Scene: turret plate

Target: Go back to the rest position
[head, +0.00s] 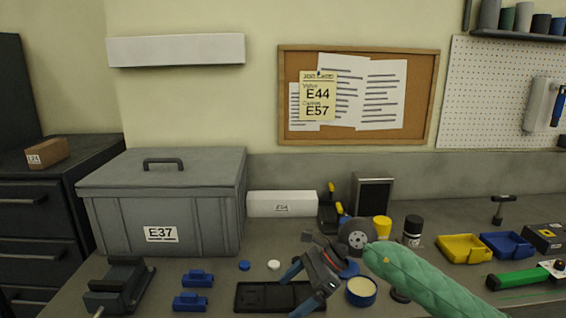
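My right gripper (297,290) comes in from the right, on an arm with a green quilted cover. Its two blue-tipped fingers are spread apart and point down and left. I see nothing held between them. It is in front of part of a black shallow tray (250,297) on the workbench; its height above the tray is hard to tell. My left gripper is not in view.
A grey lidded box (205,210) labelled E37 stands at the left. Blue parts (197,278), a yellow bin (463,248), a blue bin (506,245) and a round tin (361,291) lie on the bench. A white box (270,204) is behind.

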